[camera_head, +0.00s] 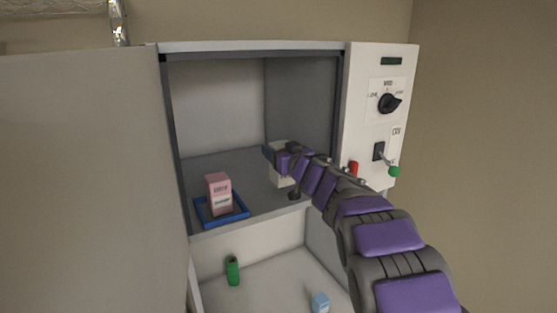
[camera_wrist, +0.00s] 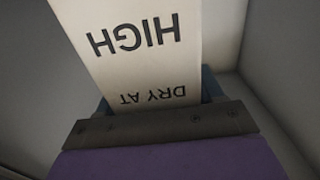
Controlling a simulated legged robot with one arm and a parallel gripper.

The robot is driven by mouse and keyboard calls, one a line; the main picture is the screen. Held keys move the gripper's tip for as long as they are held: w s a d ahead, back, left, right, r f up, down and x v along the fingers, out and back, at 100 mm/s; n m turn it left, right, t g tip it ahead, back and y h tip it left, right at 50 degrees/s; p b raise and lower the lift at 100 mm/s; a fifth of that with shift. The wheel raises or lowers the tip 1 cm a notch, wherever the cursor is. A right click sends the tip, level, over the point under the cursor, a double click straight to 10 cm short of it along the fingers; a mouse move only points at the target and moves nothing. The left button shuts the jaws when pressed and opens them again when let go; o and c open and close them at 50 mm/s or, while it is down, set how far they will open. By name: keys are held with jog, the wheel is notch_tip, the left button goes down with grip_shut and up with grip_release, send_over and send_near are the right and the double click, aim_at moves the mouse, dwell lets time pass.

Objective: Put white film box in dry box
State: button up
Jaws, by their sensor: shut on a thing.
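The white film box (camera_head: 281,179) is inside the upper compartment of the dry box (camera_head: 255,50), toward its right side. My arm reaches in from the right and covers much of the box. My gripper (camera_head: 280,158) is shut on it. In the wrist view the white film box (camera_wrist: 128,45) shows the upside-down words "HIGH" and "DRY AT", and my gripper (camera_wrist: 155,122) is against its lower part. I cannot tell whether the box touches the shelf.
A pink box (camera_head: 218,193) stands on a blue tray (camera_head: 240,213) at the shelf's left. A green cylinder (camera_head: 232,271) and a light blue box (camera_head: 320,302) are below. An open door (camera_head: 80,180) is left. The control panel (camera_head: 378,110) has a knob, a switch and a green-tipped lever.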

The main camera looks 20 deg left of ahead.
aim_at(279, 181)
notch_tip(279, 181, down, 4)
jog(key=shift+r+b, duration=0.25)
jog(key=shift+b, duration=0.55)
jog(key=shift+r, duration=0.1)
jog(key=o, duration=1.3)
jog(key=shift+c, duration=0.2)
